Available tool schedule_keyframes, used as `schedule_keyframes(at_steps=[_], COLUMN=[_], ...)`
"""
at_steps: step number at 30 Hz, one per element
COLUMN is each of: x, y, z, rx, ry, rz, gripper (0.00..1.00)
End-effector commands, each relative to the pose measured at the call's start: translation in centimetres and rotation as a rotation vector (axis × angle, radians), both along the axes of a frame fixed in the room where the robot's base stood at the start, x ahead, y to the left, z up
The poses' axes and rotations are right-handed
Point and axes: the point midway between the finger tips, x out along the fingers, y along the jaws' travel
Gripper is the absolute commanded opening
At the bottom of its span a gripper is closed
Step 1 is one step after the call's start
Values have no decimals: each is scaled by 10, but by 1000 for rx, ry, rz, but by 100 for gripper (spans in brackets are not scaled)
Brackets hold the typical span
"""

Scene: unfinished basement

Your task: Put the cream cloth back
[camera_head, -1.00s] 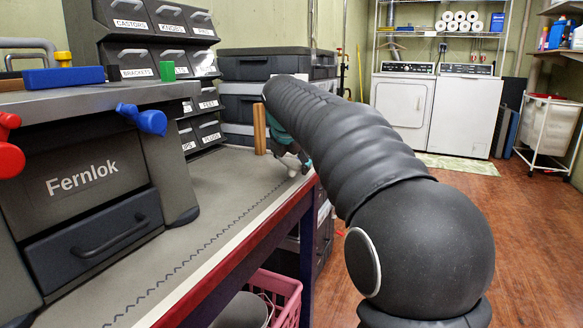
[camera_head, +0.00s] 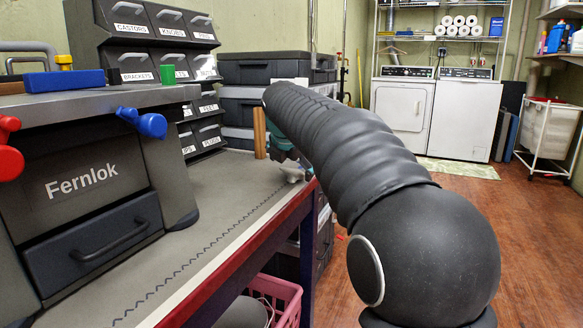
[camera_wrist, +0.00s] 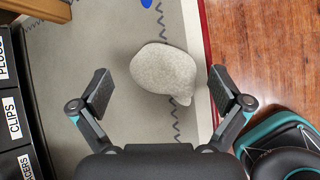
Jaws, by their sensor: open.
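The cream cloth (camera_wrist: 164,70) lies crumpled in a rounded lump on the grey bench top, close to its red front edge. In the wrist view it sits between and slightly beyond the two fingers of my gripper (camera_wrist: 162,88), which are spread wide and touch nothing visible. In the head view, my gripper (camera_head: 279,142) is small and mostly hidden behind my arm, over the far end of the bench. A small pale patch of the cloth (camera_head: 292,174) shows just below it.
The bench (camera_head: 215,205) holds a Fernlok case (camera_head: 85,182) at left and labelled drawers (camera_head: 160,45) behind. A wooden piece (camera_head: 260,132) stands near my gripper. A pink basket (camera_head: 284,297) is under the bench. The wood floor (camera_head: 450,225) is open at right.

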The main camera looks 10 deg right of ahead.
Motion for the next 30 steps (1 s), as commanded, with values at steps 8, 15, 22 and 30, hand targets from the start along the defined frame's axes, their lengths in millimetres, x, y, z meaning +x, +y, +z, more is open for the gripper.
schedule_keyframes(at_steps=[8, 15, 22, 30], x=[-31, -57, -68, -71], y=[10, 18, 22, 22], z=[42, 74, 88, 88], rx=[1, 0, 0, 5], ry=[-4, -2, -1, -2], rz=[2, 1, 0, -5], gripper=[100, 100, 100, 100])
